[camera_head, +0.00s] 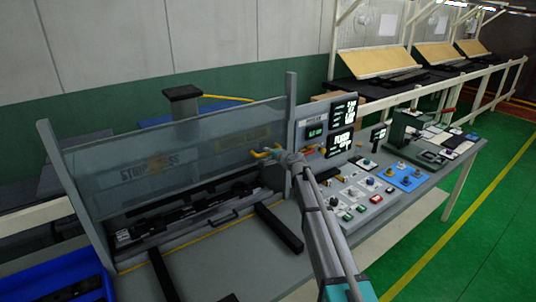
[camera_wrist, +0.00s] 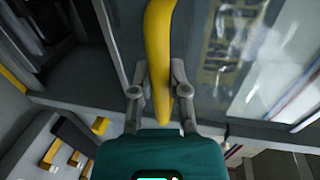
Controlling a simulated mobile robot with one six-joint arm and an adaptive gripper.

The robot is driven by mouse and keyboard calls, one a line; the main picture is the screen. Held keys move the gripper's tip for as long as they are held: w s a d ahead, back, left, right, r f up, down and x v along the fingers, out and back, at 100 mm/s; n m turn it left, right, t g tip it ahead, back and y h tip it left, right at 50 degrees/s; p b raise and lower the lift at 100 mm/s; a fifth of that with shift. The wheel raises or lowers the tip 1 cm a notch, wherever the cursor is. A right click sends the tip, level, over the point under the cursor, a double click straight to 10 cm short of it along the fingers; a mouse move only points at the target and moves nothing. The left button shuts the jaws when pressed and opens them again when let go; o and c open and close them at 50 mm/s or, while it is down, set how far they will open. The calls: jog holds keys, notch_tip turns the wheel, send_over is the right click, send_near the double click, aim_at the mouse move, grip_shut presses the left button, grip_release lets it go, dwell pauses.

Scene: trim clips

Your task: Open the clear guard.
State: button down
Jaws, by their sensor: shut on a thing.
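The clear guard (camera_head: 120,190) is a see-through panel between two grey posts over the machine bed at the left of the head view. Faint lettering shows through it. In the wrist view the clear guard (camera_wrist: 215,60) fills the upper right. A yellow handle (camera_wrist: 160,40) runs upright in front of it. My gripper (camera_wrist: 157,85) has a finger on each side of the yellow handle and is shut on it. In the head view my gripper (camera_head: 264,154) is at the panel's right end beside the right post. The grip itself is small there.
A control panel (camera_head: 355,195) with buttons and lit displays stands right of the guard. A green press (camera_head: 412,130) is farther right. A blue bin (camera_head: 60,280) is at the lower left. Dark bars lie on the bench front. Green floor is open at the right.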

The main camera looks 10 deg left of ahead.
jog(key=c, duration=0.6)
grip_release()
jog(key=shift+f, duration=0.25)
notch_tip(320, 180, down, 15)
jog(key=b, duration=1.5)
jog(key=p+v, duration=0.3)
jog(key=v, duration=1.1)
jog(key=s+f+n+g+b, duration=0.1)
jog(key=s+f+b, duration=0.3)
jog(key=s, duration=0.7)
jog(key=shift+s+d+f+n+h, duration=0.35)
jog(key=shift+d+f+n, duration=0.15)
jog(key=shift+f, duration=0.35)
